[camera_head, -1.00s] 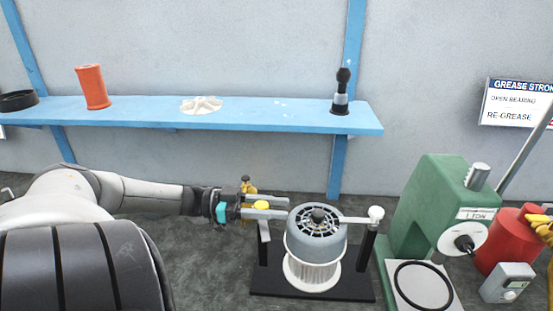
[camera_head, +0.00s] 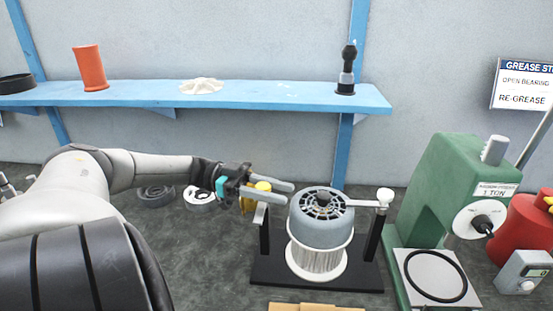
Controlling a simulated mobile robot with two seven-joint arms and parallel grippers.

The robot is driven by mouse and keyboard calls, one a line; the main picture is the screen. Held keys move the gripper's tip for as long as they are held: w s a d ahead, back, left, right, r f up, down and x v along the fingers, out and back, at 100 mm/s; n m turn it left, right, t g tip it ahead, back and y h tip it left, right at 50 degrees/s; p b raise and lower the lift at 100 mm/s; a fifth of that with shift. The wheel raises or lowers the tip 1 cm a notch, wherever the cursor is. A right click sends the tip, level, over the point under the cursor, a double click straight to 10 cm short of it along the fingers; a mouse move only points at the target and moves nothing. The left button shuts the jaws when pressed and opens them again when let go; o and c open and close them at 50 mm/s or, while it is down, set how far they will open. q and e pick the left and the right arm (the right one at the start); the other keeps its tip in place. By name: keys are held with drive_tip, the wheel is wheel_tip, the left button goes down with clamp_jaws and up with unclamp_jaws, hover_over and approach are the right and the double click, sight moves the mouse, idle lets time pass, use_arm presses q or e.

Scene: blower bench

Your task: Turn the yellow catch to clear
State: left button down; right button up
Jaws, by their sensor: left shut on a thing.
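My left gripper (camera_head: 286,192) comes in from the left, its two fingers pointing right and slightly toward me. It is shut on the yellow catch (camera_head: 263,186), whose rounded yellow top shows between the fingers near their base. The catch is beside the top of the black stand's left post, and the fingers hide part of it. The grey blower unit (camera_head: 321,227) with a vented top sits on a white ribbed drum in the stand (camera_head: 262,273). A grey arm with a white knob (camera_head: 384,195) lies at the right post. My right gripper is not in view.
A green press (camera_head: 455,165), a red can (camera_head: 527,225) and a grey meter (camera_head: 524,272) stand at right. A grey ring (camera_head: 156,196) and a white ring part (camera_head: 200,199) lie behind my arm. A blue shelf (camera_head: 270,94) runs along the wall.

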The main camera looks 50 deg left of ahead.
use_arm(q)
drive_tip(key=c, duration=0.8)
unclamp_jaws()
drive_tip(key=o, duration=0.3)
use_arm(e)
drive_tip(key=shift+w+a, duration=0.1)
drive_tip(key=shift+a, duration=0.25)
use_arm(q)
drive_tip(key=b+v, duration=0.1)
drive_tip(key=v, duration=0.6)
drive_tip(key=shift+s+a+b, duration=0.1)
drive_tip(key=shift+a+b, duration=0.1)
drive_tip(key=shift+b, duration=0.2)
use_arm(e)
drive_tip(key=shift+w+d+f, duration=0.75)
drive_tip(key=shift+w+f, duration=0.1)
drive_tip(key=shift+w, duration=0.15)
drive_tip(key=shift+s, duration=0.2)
